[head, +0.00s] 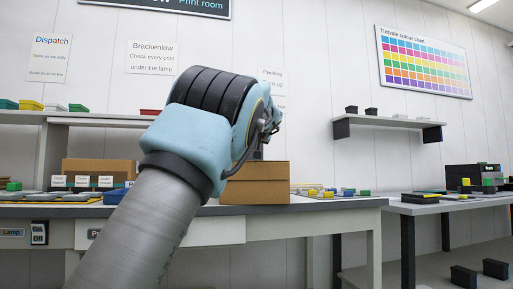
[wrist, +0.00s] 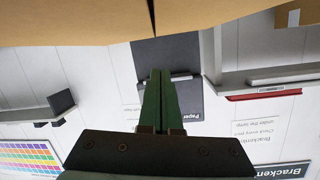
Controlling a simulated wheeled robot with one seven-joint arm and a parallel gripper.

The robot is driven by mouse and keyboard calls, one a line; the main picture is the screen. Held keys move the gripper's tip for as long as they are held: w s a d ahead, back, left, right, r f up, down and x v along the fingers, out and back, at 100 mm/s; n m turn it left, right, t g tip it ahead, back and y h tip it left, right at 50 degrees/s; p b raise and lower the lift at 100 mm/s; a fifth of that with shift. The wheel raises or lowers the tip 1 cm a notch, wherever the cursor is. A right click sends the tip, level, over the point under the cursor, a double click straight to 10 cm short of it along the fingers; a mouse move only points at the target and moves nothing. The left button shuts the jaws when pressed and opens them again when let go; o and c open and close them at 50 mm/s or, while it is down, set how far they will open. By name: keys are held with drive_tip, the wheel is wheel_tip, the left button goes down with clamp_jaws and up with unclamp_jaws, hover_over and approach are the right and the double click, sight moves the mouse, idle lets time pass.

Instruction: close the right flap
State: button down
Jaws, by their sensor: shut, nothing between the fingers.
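A brown cardboard box (head: 256,192) stands on the bench in the head view, partly behind my arm. Its upper part shows as a slightly different brown band above a horizontal line. I cannot tell which surface is the right flap or how it stands. In the wrist view, which is upside down, brown cardboard (wrist: 75,22) fills the top edge, with a narrow dark gap near the middle. My gripper (wrist: 158,74) has its dark green fingers together and empty, with the tips just short of the cardboard in that picture. In the head view my gripper is mostly hidden by my wrist, above the box.
Another cardboard box (head: 100,167) stands further left on the bench, behind small labelled items. Several coloured blocks (head: 330,192) lie right of the near box. A wall shelf (head: 388,122) with two dark blocks and a side table (head: 440,206) are to the right.

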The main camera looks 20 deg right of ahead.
drive_tip(key=b+v, duration=0.1)
drive_tip(key=v, duration=0.3)
drive_tip(key=b+v, duration=0.1)
drive_tip(key=v, duration=0.4)
drive_tip(key=shift+s+a, duration=0.25)
drive_tip(key=shift+a, duration=0.05)
